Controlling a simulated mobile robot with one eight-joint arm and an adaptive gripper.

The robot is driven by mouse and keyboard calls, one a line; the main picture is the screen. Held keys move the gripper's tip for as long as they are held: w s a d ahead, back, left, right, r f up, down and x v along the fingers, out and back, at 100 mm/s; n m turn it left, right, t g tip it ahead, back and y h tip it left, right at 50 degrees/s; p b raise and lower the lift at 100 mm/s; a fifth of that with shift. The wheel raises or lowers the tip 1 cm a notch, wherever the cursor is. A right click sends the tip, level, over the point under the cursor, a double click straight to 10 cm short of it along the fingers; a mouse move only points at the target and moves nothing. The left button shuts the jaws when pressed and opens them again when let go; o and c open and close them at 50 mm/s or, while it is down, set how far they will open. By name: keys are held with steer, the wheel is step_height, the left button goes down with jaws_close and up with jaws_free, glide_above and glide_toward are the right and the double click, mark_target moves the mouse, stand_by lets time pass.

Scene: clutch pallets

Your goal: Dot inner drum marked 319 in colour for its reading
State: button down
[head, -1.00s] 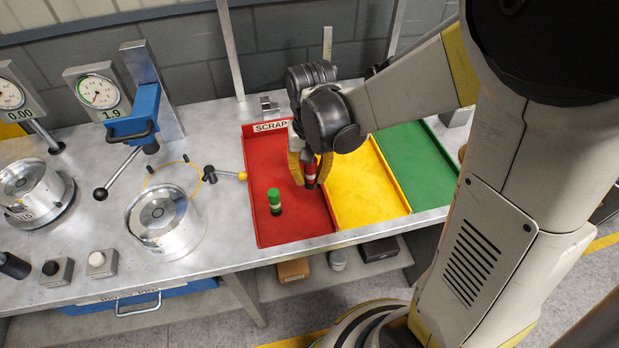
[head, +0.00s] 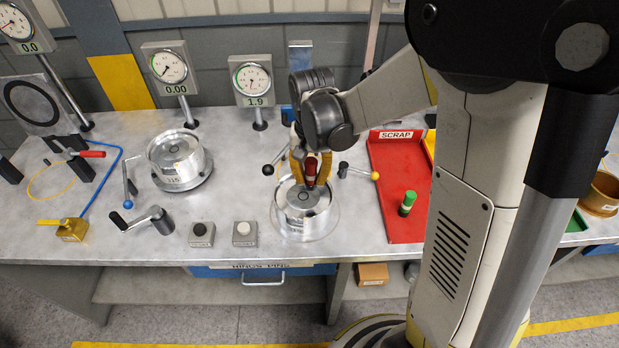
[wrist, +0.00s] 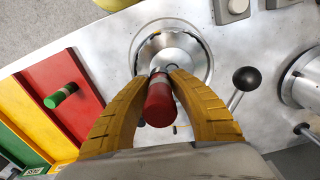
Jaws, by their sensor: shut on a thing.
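My gripper (head: 311,172) has yellow fingers shut on a red marker (head: 310,170), tip down, above a silver inner drum (head: 301,207) on the bench. I cannot tell if the marker touches the drum. In the wrist view the red marker (wrist: 160,103) sits between the fingers (wrist: 160,85), with the drum (wrist: 172,45) beyond, partly hidden. No number is readable on this drum. A gauge (head: 252,82) behind it shows 1.9.
A second drum (head: 178,162) sits to the left, its mark too small to read, with a gauge (head: 168,68) showing 0.00 behind. Button boxes (head: 244,233) and a black crank (head: 150,219) lie nearby. The red SCRAP tray (head: 398,165) is to the right.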

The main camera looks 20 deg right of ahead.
mark_target(312, 202)
steer(key=shift+d+f+b, duration=0.2)
steer(key=shift+f+b, duration=0.25)
steer(key=shift+f, duration=0.2)
steer(key=shift+f+b, duration=1.6)
steer(key=shift+f, duration=0.65)
steer(key=shift+s+f+b, duration=0.1)
steer(key=shift+f+b, duration=0.4)
steer(key=shift+r+p, duration=2.55)
steer(key=shift+r, duration=1.05)
steer(key=shift+f, duration=0.1)
